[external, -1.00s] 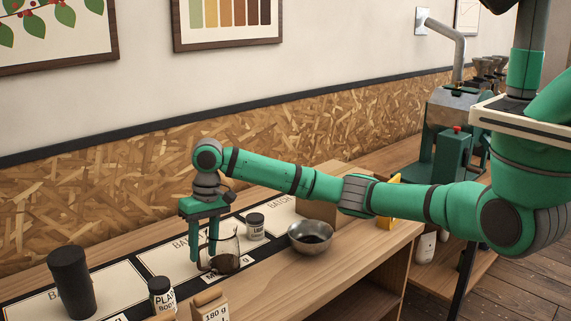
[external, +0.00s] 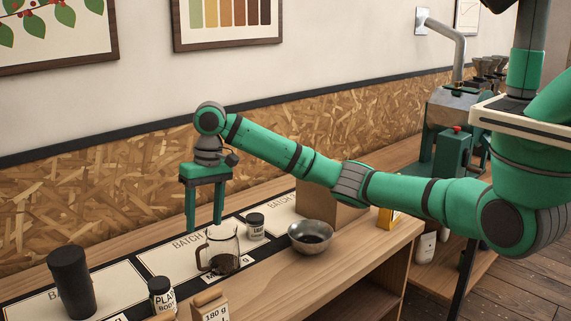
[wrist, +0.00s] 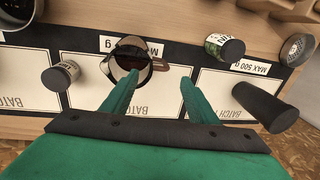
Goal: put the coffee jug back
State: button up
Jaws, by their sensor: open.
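The coffee jug (external: 224,250) is clear glass with a handle on its left and dark coffee low inside. It stands upright on the counter, at the front edge of the middle white batch card (external: 160,262) and by a "M..." label. It also shows in the wrist view (wrist: 131,57), near the top middle. My gripper (external: 204,227) is open and empty, above and slightly behind the jug in the external view. In the wrist view its two fingers (wrist: 158,84) point toward the jug and are apart from each other, with nothing between them.
A metal bowl (external: 310,240) and a small labelled jar (external: 255,226) stand right of the jug. A black cylinder (external: 70,283), a "PLAN" jar (external: 162,296) and a "180 g" block (external: 210,307) stand left and in front. A cardboard box (external: 330,205) is behind the bowl.

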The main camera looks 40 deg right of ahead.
jog(key=shift+d+r, duration=0.15)
jog(key=shift+r, duration=0.65)
jog(key=shift+d+r, duration=0.1)
jog(key=shift+r, duration=0.7)
